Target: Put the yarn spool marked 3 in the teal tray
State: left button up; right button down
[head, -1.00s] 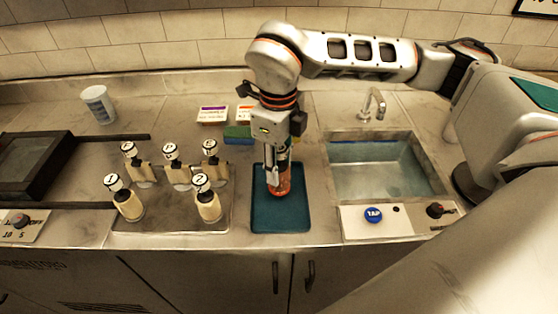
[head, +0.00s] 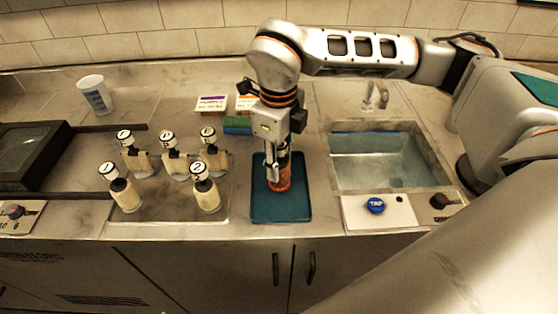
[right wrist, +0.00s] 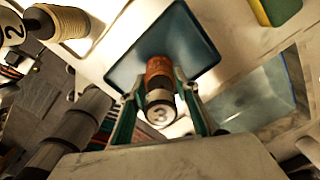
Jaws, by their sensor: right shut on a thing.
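The yarn spool marked 3 has orange-red yarn and shows in the head view (head: 281,181). In the right wrist view the spool (right wrist: 160,77) shows its round end with the 3 facing the camera. My right gripper (head: 278,165) is shut on this spool, with a finger on each side of it in the right wrist view (right wrist: 165,100). The spool is upright over the teal tray (head: 281,213); I cannot tell whether its base touches the tray. The tray also shows behind the spool in the right wrist view (right wrist: 195,45). My left gripper is not in view.
Several cream spools with numbered tops stand on a board (head: 165,224) left of the tray. A sink (head: 380,160) and a blue TAP button (head: 376,205) are to the right. A white cup (head: 94,95) stands at back left.

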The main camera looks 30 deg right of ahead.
aim_at(279, 150)
jog(key=shift+f+b, duration=0.3)
jog(key=shift+f, duration=0.05)
dwell(0.3)
jog(key=c, duration=1)
grip_release()
jog(key=shift+c, duration=0.2)
jog(key=shift+r+p, duration=1.4)
jog(key=shift+r, duration=0.9)
jog(key=shift+r+p, duration=0.65)
jog(key=shift+r, duration=0.55)
